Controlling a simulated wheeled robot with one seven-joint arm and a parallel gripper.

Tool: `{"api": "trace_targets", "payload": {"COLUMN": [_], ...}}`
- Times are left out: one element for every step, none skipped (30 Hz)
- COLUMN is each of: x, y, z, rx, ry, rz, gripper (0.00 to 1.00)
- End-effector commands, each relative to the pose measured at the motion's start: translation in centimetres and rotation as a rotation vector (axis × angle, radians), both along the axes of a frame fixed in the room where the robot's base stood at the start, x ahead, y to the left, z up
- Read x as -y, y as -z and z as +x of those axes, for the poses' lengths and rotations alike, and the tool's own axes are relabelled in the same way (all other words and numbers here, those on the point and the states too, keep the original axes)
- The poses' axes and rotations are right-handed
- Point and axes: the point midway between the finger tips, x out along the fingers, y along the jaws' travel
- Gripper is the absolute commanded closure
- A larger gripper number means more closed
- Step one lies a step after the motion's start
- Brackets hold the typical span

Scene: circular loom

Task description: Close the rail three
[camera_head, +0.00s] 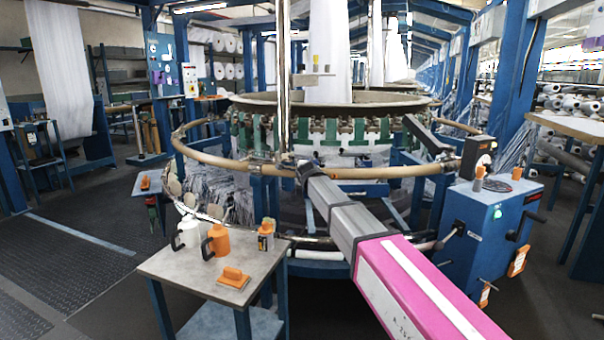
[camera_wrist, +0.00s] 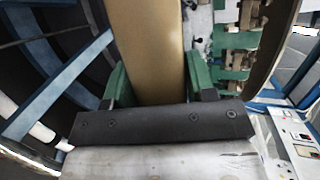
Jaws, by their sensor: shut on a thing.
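A tan, curved rail (camera_head: 370,173) runs round the front of the circular loom (camera_head: 335,105) in the head view. My gripper (camera_head: 300,166) is at the rail's front middle, at the end of my grey and pink arm. In the wrist view the green fingers of my gripper (camera_wrist: 154,75) stand on both sides of the tan rail (camera_wrist: 146,40) and are shut on it. The part of the rail between the fingers is partly hidden by the dark gripper body. No marking shows which rail is number three.
A small table (camera_head: 190,268) with orange and white jugs (camera_head: 217,241) stands front left. A blue control box (camera_head: 490,225) with handles stands right of my arm. A vertical metal post (camera_head: 283,80) rises behind my gripper. The floor at left (camera_head: 50,260) is clear.

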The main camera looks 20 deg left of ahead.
Motion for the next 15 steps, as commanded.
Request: {"api": "trace_targets", "payload": {"x": [0.26, 0.26, 0.26, 0.26, 0.25, 0.25, 0.25, 0.24, 0.24, 0.25, 0.24, 0.24, 0.23, 0.23, 0.22], "y": [1.35, 1.38, 1.41, 1.4, 1.36, 1.3, 1.25, 1.21, 1.15, 1.11, 1.08, 1.03, 1.0, 0.97, 0.93], "z": [-0.22, -0.22, -0.23, -0.23, -0.23, -0.22, -0.21, -0.2, -0.19, -0.19, -0.18, -0.18, -0.18, -0.17, -0.17], "rx": [-0.029, -0.03, -0.03, -0.03, -0.029, -0.029, -0.028, -0.027, -0.027, -0.026, -0.027, -0.026, -0.025, -0.025, -0.024], "ry": [0.009, 0.009, 0.009, 0.009, 0.009, 0.009, 0.009, 0.009, 0.009, 0.008, 0.009, 0.009, 0.009, 0.009, 0.009], "rz": [-0.018, -0.019, -0.019, -0.019, -0.018, -0.018, -0.018, -0.018, -0.018, -0.017, -0.016, -0.016, -0.015, -0.015, -0.015], "gripper": [0.92, 0.91, 0.42, 0.32, 0.24, 0.24, 0.24, 0.24, 0.24, 0.24, 0.24, 0.24, 0.24, 0.24, 0.24]}}
